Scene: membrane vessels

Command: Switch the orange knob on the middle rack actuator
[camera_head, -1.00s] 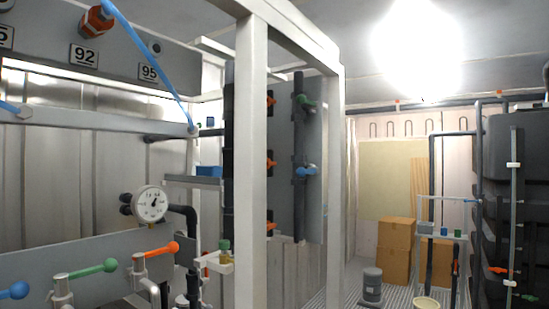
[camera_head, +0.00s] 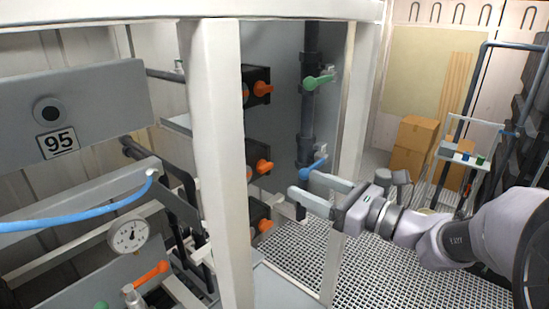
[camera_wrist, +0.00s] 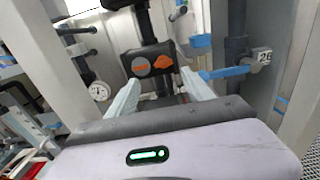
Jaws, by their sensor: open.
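The middle rack actuator (camera_head: 252,156) is a black box on the grey panel behind the white post. Its orange knob (camera_head: 265,166) points toward the right. My gripper (camera_head: 301,184) is open and empty, to the right of the middle actuator and apart from it. In the wrist view, a black actuator (camera_wrist: 150,52) with an orange knob (camera_wrist: 163,62) shows ahead between the two open fingers (camera_wrist: 158,93); it appears to be the middle one. No finger visibly touches the knob.
Similar actuators with orange knobs sit above (camera_head: 262,88) and below (camera_head: 264,225). A blue valve handle (camera_head: 313,168) on a dark pipe is close to my fingers; a green one (camera_head: 318,82) is higher. The white post (camera_head: 215,150) stands left. Grating floor (camera_head: 370,265) lies below.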

